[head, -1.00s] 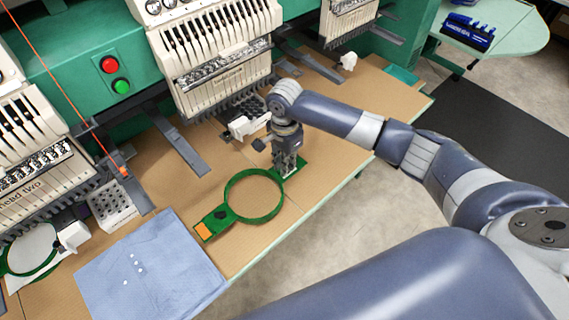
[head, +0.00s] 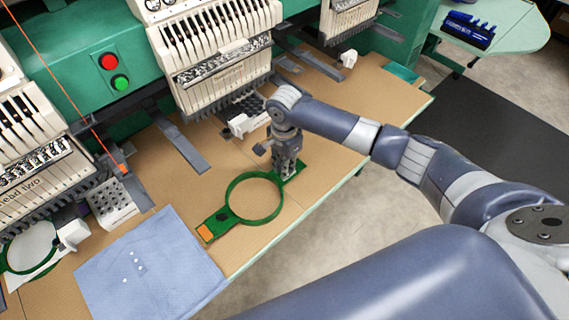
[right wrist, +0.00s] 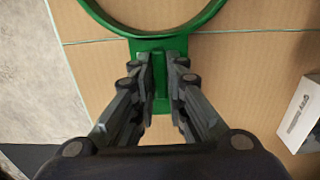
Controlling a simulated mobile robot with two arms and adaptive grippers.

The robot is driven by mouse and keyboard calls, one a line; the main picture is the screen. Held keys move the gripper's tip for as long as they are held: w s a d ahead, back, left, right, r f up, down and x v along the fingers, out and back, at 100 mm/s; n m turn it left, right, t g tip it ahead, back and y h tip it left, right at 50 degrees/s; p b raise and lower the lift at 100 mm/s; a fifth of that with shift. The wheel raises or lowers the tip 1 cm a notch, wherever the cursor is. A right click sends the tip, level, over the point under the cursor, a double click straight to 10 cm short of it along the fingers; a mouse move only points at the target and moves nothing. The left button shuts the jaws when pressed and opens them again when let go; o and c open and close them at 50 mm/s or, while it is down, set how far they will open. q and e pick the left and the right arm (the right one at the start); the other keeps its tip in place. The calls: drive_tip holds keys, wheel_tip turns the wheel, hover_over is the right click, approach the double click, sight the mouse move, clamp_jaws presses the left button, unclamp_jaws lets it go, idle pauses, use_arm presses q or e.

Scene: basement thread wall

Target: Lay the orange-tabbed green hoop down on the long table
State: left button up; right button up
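The green hoop (head: 231,190) is a flat ring with an orange tab (head: 206,234) at its near left end. It lies level at or just above the tan top of the long table (head: 325,150); I cannot tell whether it touches all round. My right gripper (head: 287,170) points down at the hoop's far right end. In the right wrist view, its two fingers (right wrist: 161,65) stand on either side of the hoop's green end bracket (right wrist: 160,88), closed on it. The ring (right wrist: 150,33) extends beyond the fingertips. My left gripper is not in view.
Embroidery machine heads (head: 215,60) stand along the back of the table, with dark arms reaching over it. A folded blue cloth (head: 150,270) lies left of the hoop. A white box (right wrist: 303,113) is beside the gripper. Bare tabletop shows right of the gripper.

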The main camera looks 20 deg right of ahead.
drive_tip(key=o, duration=0.3)
